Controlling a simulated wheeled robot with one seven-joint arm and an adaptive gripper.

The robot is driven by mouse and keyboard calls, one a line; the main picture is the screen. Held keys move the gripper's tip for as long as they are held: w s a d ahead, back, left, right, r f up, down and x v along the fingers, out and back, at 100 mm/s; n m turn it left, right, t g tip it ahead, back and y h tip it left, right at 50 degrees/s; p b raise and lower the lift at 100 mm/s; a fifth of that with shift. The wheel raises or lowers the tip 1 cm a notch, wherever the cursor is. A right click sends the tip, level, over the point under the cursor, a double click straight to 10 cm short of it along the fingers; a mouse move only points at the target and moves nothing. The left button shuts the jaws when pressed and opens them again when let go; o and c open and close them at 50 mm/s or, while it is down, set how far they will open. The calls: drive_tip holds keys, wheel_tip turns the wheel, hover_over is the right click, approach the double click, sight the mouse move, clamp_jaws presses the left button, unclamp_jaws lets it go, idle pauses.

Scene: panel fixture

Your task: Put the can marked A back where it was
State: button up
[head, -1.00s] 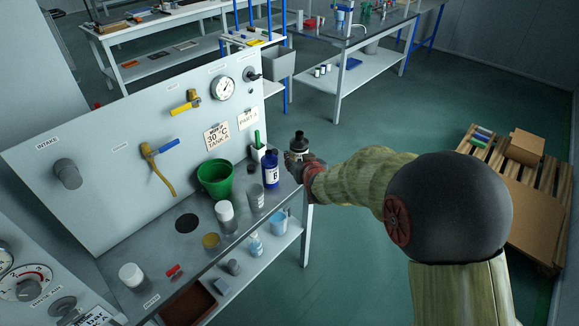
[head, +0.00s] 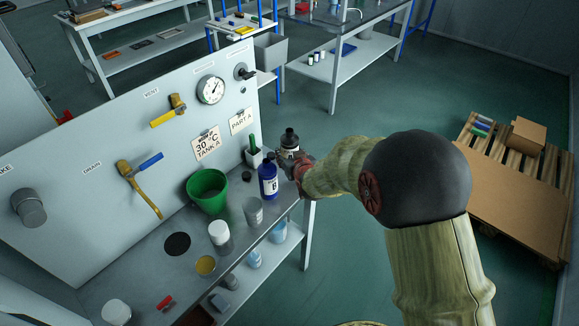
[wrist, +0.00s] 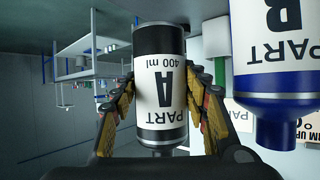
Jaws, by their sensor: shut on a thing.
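The can marked A (wrist: 160,85), black with a white label and a black top, is in my gripper (wrist: 160,105). In the wrist view its lettering is upside down, and a finger presses each side. In the head view the can (head: 289,140) and my gripper (head: 297,163) are at the bench's far right end, just behind the blue can marked B (head: 268,182). Can B stands on the bench and also shows large at the right of the wrist view (wrist: 275,45). My gripper hides the lower part of can A in the head view, so I cannot tell whether it touches the bench.
The bench (head: 150,270) also holds a green bucket (head: 207,192), a grey cup (head: 253,211), a white-topped jar (head: 220,237), a flat dark disc (head: 177,244) and a small black lid (head: 247,176). A panel with valves and a gauge (head: 210,89) rises behind.

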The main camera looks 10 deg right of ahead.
drive_tip(key=shift+f+b, duration=0.85)
drive_tip(key=shift+f, duration=1.45)
drive_tip(key=shift+f, duration=0.2)
drive_tip(key=o, duration=1.3)
drive_tip(key=shift+r, duration=0.1)
